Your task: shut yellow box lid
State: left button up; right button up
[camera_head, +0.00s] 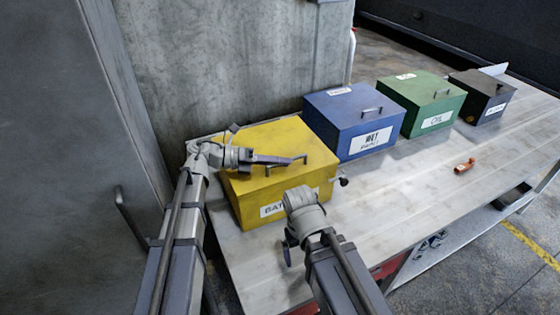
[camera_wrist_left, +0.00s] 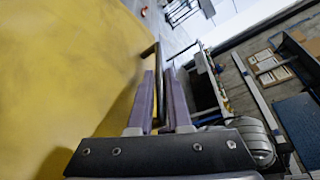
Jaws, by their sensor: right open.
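The yellow box (camera_head: 240,195) stands at the near left of the table, its lid (camera_head: 262,137) lying flat on top, looking closed. My left gripper (camera_head: 298,160) lies low over the lid at its dark handle (camera_head: 268,170). In the left wrist view, the handle (camera_wrist_left: 158,85) runs between the two fingers of the left gripper (camera_wrist_left: 160,95), which look shut on it. The yellow lid surface (camera_wrist_left: 70,70) fills the left of that view. My right gripper (camera_head: 342,182) is at the box's front right corner, mostly hidden behind its own wrist.
A blue box (camera_head: 330,112), a green box (camera_head: 417,95) and a dark box (camera_head: 470,92) stand in a row to the right, lids down. A small orange item (camera_head: 464,166) lies on the table (camera_head: 400,200). A concrete wall (camera_head: 230,60) rises behind. The table's front middle is clear.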

pick_arm(q)
jog(key=o, duration=0.4)
jog(key=shift+f, duration=0.2)
jog(key=shift+o, duration=0.2)
jog(key=shift+r, duration=0.15)
pick_arm(e)
jog(key=shift+r, duration=0.1)
